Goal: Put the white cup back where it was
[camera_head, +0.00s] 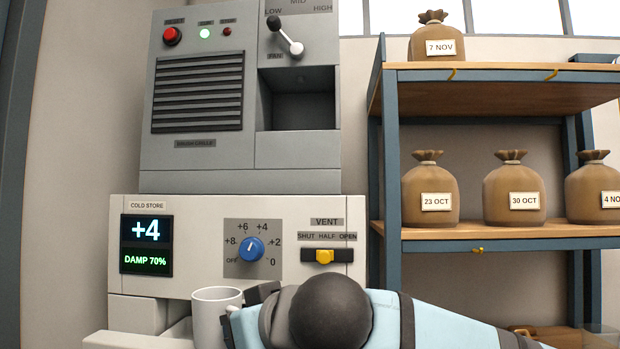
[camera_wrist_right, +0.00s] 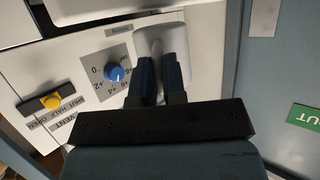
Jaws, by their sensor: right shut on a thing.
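The white cup (camera_head: 208,318) stands upright at the lower left of the head view, in front of the cold store panel. My right gripper (camera_head: 240,310) is shut on the cup from its right side. In the right wrist view the two dark fingers (camera_wrist_right: 158,72) lie against the pale wall of the cup (camera_wrist_right: 160,38). The cup's lower part is cut off in the head view, so I cannot tell whether it touches anything below. My left gripper is not in view.
Close behind the cup is the cold store panel (camera_head: 190,245) with its blue dial (camera_head: 251,249) and yellow vent slider (camera_head: 325,256). A pale ledge (camera_head: 125,341) is at the lower left. A shelf (camera_head: 480,233) with several labelled sacks stands at the right.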

